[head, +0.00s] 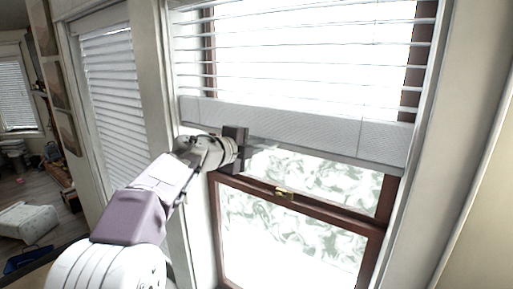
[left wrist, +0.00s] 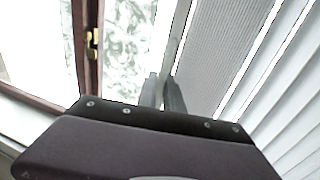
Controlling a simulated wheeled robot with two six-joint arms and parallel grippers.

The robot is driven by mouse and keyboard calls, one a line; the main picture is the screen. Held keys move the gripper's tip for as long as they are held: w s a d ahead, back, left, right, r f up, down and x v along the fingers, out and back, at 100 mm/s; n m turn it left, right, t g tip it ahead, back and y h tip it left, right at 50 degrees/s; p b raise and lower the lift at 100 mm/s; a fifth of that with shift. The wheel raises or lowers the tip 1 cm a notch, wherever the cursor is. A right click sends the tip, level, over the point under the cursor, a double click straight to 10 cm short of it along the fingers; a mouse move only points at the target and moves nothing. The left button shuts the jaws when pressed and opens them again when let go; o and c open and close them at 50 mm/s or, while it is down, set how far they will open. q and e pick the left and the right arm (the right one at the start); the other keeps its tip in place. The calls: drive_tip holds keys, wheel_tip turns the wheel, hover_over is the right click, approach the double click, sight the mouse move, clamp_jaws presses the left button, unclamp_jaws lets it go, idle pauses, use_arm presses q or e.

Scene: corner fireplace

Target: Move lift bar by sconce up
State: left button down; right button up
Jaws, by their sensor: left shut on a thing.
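The lift bar (head: 320,132) is the broad pale grey bottom rail of the window blind, hanging across the upper part of the window and tilting down to the right. My left gripper (head: 247,148) reaches in from the left and is shut on the bar's lower edge, left of its middle. In the left wrist view, the bar (left wrist: 213,62) runs up from between the two fingers (left wrist: 163,92). The exact contact is partly hidden behind the gripper body. No sconce is recognisable in view. My right gripper is not in view.
White slats (head: 300,62) of the blind are spread above the bar. Below it is a brown window sash (head: 330,213) with a brass latch (head: 283,193). A second blind (head: 112,85) covers a window at left. The white window frame stands close on both sides.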

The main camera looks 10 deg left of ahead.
use_arm(q)
drive_tip(key=c, duration=1.6)
unclamp_jaws()
drive_tip(key=shift+r, duration=0.45)
drive_tip(key=shift+c, duration=0.2)
drive_tip(key=shift+o, duration=0.8)
drive_tip(key=shift+f, duration=0.15)
drive_tip(key=b+v, duration=0.3)
drive_tip(key=v, duration=0.6)
